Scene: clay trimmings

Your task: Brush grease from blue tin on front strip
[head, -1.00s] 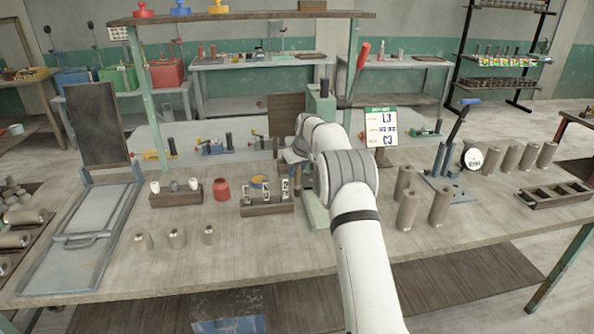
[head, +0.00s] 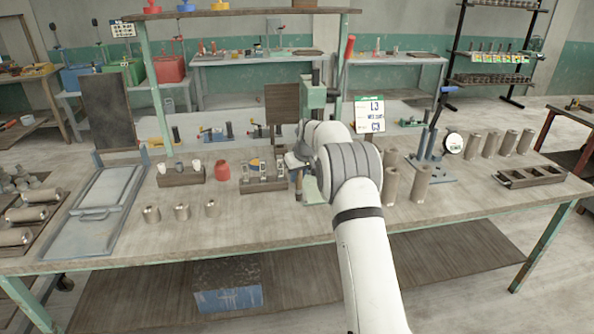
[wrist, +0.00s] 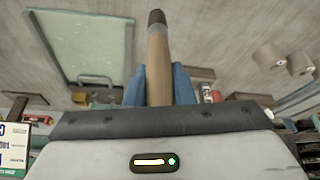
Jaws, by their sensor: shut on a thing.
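My gripper (head: 296,160) is shut on a slim wooden-handled tool, likely the brush. In the wrist view the tan shaft with a dark brown end (wrist: 157,55) stands between the blue fingers (wrist: 160,88). In the head view the tool (head: 298,183) hangs below my gripper, just right of the wooden rack; its tip is too small to make out. The small blue tin (head: 255,162), with an orange-yellow top, is partly hidden behind the rack, left of my gripper. I cannot tell which surface is the front strip.
A dark wooden rack (head: 264,185) with metal clips stands beside my gripper. A red jar (head: 222,172) and a wooden block with small cups (head: 181,178) are to its left. A green press (head: 313,92) is behind. Several clay cylinders (head: 391,184) stand right. The table's front is mostly clear.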

